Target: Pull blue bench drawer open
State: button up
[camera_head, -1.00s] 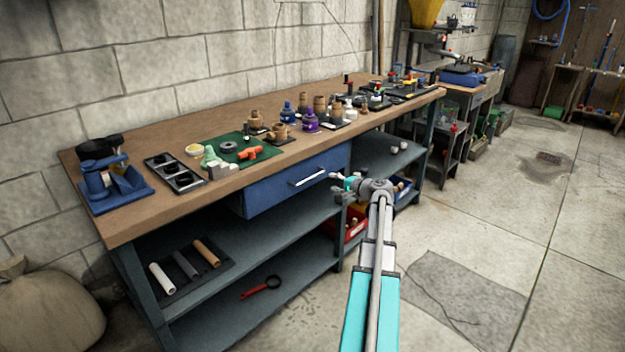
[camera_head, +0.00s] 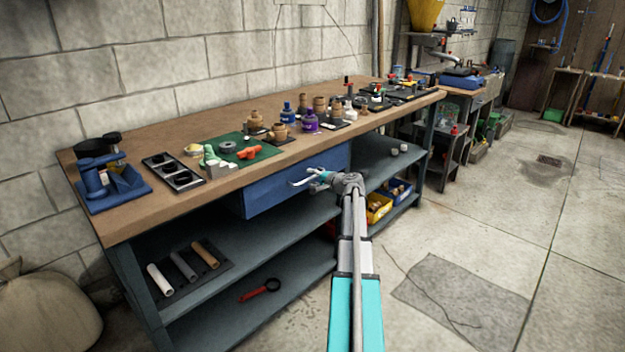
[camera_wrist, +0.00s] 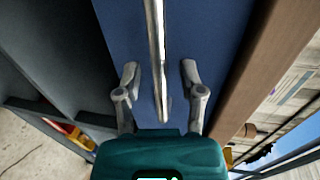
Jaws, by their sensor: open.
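The blue bench drawer (camera_head: 270,192) sits under the wooden bench top, and its front looks flush with the bench. Its bar handle (camera_head: 302,181) is metallic and partly hidden by my gripper in the head view. In the wrist view the drawer front (camera_wrist: 205,40) fills the middle, and the handle (camera_wrist: 157,50) runs lengthwise between my fingers. My gripper (camera_wrist: 158,82) is open, with one finger on each side of the handle and a visible gap to each. In the head view my gripper (camera_head: 310,177) is at the handle's right part.
The bench top (camera_head: 190,202) carries a green mat (camera_head: 262,153), a black tray (camera_head: 173,172), a blue fixture (camera_head: 108,185) and several small parts. Shelves below hold rods, a red-handled tool (camera_head: 262,290) and a yellow bin (camera_head: 378,208). Open concrete floor (camera_head: 480,220) lies to the right.

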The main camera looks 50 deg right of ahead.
grip_shut()
jog(key=shift+a, duration=0.1)
dwell(0.4)
